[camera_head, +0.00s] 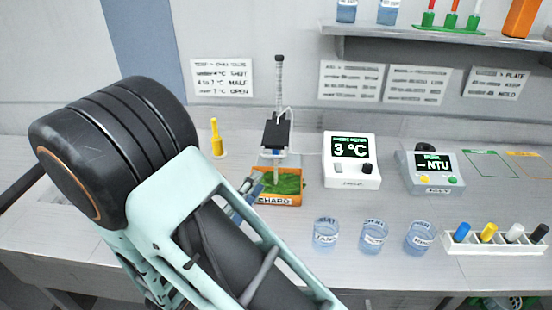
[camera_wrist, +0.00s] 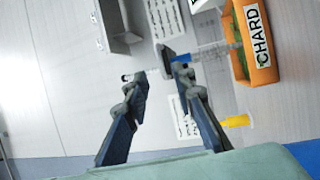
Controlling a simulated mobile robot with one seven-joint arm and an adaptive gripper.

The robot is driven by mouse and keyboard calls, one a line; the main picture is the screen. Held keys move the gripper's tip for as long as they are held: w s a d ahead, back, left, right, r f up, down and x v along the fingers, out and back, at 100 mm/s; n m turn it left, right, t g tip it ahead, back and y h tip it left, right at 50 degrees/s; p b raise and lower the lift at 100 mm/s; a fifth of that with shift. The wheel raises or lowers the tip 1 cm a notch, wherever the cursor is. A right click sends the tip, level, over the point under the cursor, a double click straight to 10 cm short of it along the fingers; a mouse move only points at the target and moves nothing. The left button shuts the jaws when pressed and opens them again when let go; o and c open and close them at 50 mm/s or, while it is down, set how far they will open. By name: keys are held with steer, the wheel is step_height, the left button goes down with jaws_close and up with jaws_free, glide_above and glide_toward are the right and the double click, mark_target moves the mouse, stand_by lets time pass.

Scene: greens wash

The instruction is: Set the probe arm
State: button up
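The probe stand has a thin upright rod (camera_head: 280,85) with a dark knob on top and a black block (camera_head: 276,133) partway down. Its lower end is over an orange crate (camera_head: 282,199) labelled CHARD with green leaves inside. I cannot tell whether either finger touches the stand. In the head view, my arm partly hides the gripper left of the crate.
A meter (camera_head: 351,160) reads 3 °C; another (camera_head: 432,170) shows NTU. A wall sign (camera_head: 223,78) lists SHUT, HALF and OPEN. Three glass beakers (camera_head: 373,237) and a rack of coloured pieces (camera_head: 497,241) stand right of the crate.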

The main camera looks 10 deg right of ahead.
mark_target(274, 157)
steer(key=p+x, duration=0.2)
steer(key=x, duration=0.8)
steer(key=shift+w, duration=0.3)
jaws_close()
